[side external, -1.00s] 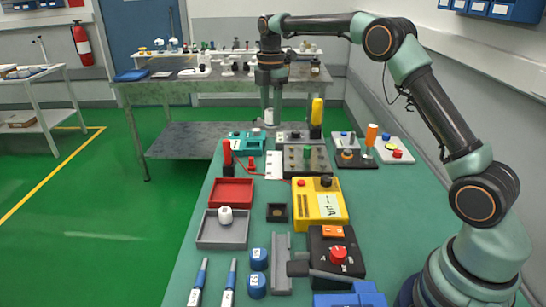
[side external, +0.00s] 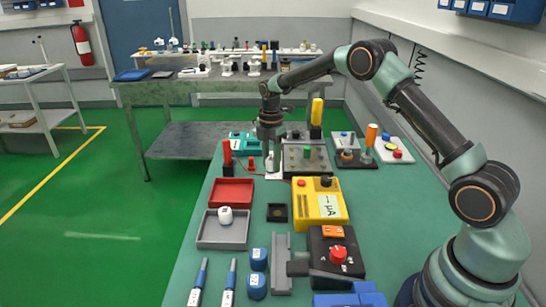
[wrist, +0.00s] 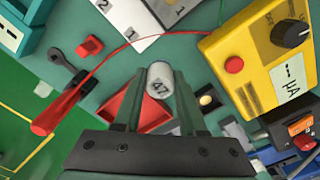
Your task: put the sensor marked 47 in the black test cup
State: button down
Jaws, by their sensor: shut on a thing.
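In the side view my gripper (side external: 270,152) points down over the far part of the bench, shut on the white sensor (side external: 269,164), in front of the white numbered card (side external: 275,174). I cannot tell whether the sensor touches the card. The black test cup (side external: 277,213) is a small dark square block nearer the camera, apart from the gripper, with no sensor visible in it.
A red tray (side external: 232,190) and a grey tray (side external: 208,238) holding another white piece (side external: 225,215) lie left of the cup. The yellow meter (side external: 322,205) stands right of it. A red post (side external: 227,158) and red wire (wrist: 150,38) are close to the gripper.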

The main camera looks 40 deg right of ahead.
aim_at(271, 174)
jog(key=shift+f, duration=2.35)
jog(key=shift+f, duration=0.25)
jog(key=shift+c, duration=2.4)
grip_release()
jog(key=shift+r, duration=0.1)
